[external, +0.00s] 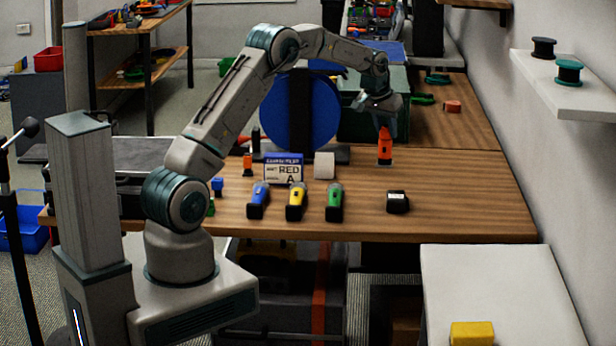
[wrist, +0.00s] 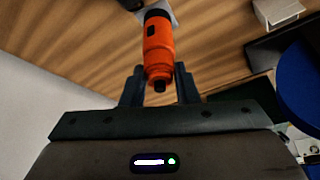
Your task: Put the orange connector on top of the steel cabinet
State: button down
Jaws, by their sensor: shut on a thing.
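The orange connector (external: 385,147) stands upright at the right back of the wooden workbench, over a small pale patch. My gripper (external: 383,118) is directly above it, pointing down, shut on its upper end. In the wrist view, the orange connector (wrist: 158,48) sits between the two dark fingers of my gripper (wrist: 160,82), its dark tip toward the camera. I cannot tell whether its lower end touches the bench. A pale, flat-topped cabinet (external: 495,275), which looks like the steel cabinet, stands at the lower right, with a yellow block (external: 472,334) near its front edge.
Blue, yellow and green tools (external: 296,200) stand near the bench front, with a black block (external: 397,201) to their right. Most of the cabinet top is clear.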

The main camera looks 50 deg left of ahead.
jog(key=shift+s+d+r, duration=0.25)
jog(key=shift+d+r, duration=0.2)
jog(key=shift+d, duration=0.3)
jog(key=s+d+m+h, duration=0.1)
jog(key=s+d+m, duration=0.25)
jog(key=d, duration=0.85)
jog(key=s+d+m+h+b, duration=0.15)
jog(key=s+d, duration=0.25)
jog(key=d, duration=0.8)
jog(key=s+d+m+h, duration=0.1)
jog(key=s+d+m, duration=0.2)
jog(key=d, duration=0.8)
jog(key=s+d+m+g+h, duration=0.25)
jog(key=s+d+m, duration=0.55)
jog(key=s+d, duration=1.7)
jog(key=w+a+f+p, duration=0.3)
jog(key=w+a+f, duration=0.2)
jog(key=w+f, duration=0.4)
jog(key=shift+f+y, duration=0.4)
jog(key=shift+f, duration=0.45)
